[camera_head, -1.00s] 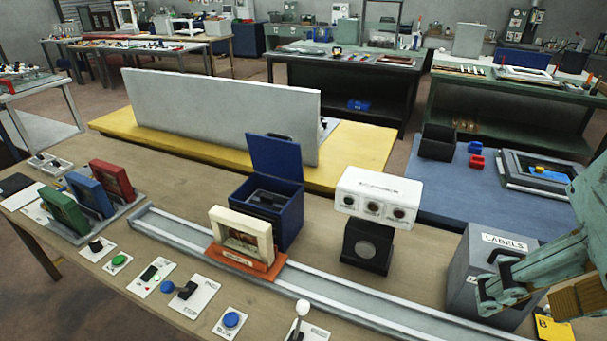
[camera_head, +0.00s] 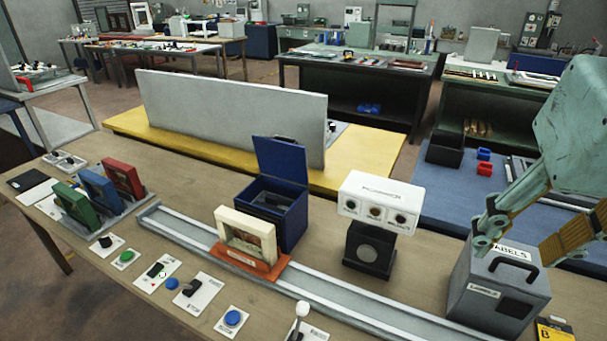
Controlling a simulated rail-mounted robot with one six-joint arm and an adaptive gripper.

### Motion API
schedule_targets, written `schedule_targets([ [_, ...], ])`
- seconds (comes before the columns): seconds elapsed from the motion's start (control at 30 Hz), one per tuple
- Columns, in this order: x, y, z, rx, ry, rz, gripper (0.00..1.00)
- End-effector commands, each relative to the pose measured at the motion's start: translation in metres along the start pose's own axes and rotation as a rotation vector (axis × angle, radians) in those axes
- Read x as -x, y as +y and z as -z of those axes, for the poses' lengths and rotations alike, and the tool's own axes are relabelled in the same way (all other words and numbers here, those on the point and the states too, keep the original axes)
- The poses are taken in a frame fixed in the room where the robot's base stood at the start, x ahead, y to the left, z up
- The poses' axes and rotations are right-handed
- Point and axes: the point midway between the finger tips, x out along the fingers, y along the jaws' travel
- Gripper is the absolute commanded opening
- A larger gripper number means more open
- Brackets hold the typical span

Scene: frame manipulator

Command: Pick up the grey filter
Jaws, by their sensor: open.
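I cannot pick out a grey filter for certain. A rack at the left holds a green frame (camera_head: 75,207), a blue frame (camera_head: 99,190) and a red frame (camera_head: 123,178), all upright. A cream frame (camera_head: 225,222) stands on an orange carriage (camera_head: 252,266) on the long grey rail. My gripper (camera_head: 487,237) is at the right, pointing down over the grey LABELS box (camera_head: 484,300). It is open, and I see nothing held in it. Whether it touches the box is unclear.
The grey rail (camera_head: 330,288) crosses the bench. Behind it stand an open blue box (camera_head: 282,200) and a white three-dial unit (camera_head: 380,203) above a black block (camera_head: 369,251). Buttons and switches line the front. A tall grey panel (camera_head: 235,115) stands behind on a yellow table.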

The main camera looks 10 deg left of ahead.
Motion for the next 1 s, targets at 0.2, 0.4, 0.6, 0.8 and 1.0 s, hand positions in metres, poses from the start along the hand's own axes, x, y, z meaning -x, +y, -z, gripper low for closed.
schedule_targets([
  [0.2,-0.005,-0.011,0.042,-0.016,-0.003,-0.011,0.44],
  [0.4,-0.013,-0.023,0.079,-0.031,-0.001,-0.021,0.44],
  [0.6,-0.023,-0.038,0.115,-0.046,0.000,-0.030,0.44],
  [0.8,-0.036,-0.056,0.150,-0.059,0.004,-0.038,0.44],
  [1.0,-0.051,-0.076,0.183,-0.072,0.007,-0.045,0.44],
])
